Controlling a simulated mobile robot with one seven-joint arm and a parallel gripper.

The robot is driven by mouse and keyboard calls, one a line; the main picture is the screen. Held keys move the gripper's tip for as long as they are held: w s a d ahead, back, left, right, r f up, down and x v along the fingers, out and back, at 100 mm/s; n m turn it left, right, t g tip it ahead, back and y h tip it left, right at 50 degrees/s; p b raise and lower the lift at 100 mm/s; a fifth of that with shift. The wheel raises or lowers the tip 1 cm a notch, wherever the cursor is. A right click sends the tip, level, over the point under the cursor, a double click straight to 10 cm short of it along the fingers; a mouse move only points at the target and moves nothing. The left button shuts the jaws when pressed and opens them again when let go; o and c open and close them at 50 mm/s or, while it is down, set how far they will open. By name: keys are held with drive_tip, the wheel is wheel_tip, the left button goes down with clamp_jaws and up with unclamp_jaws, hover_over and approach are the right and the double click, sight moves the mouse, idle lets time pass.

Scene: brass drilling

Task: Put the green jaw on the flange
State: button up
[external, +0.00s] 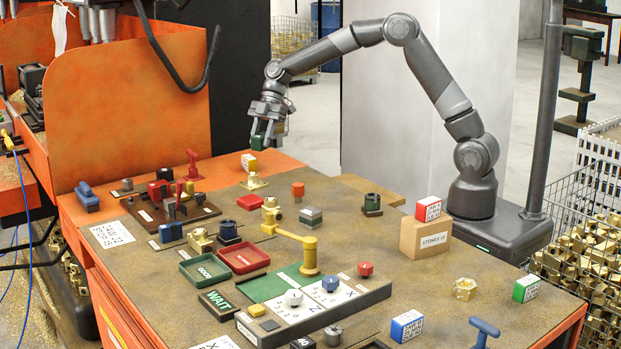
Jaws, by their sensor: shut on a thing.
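My gripper (267,136) hangs fingers-down above the back of the worktable. It is shut on a green piece (257,142), which looks like the green jaw; my fingers partly hide it. A small brass piece with a wide foot (254,182), which looks like the flange, stands on the table below and slightly left of my gripper. There is a clear gap between the held piece and the brass piece.
A red knob (297,189) and a grey-green block (311,215) stand to the right. A red tray (244,258) and a green tray (205,270) lie further forward. A cardboard box (425,238) stands at right.

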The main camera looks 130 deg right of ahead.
sight(254, 139)
drive_tip(key=w+f, duration=0.1)
drive_tip(key=w, duration=0.2)
drive_tip(key=w+a+f, duration=0.1)
drive_tip(key=shift+w+a+f, duration=0.1)
drive_tip(key=shift+w+f, duration=0.05)
drive_tip(key=shift+f, duration=2.15)
drive_tip(key=shift+f, duration=0.1)
drive_tip(key=o, duration=1.2)
drive_tip(key=shift+c, duration=0.2)
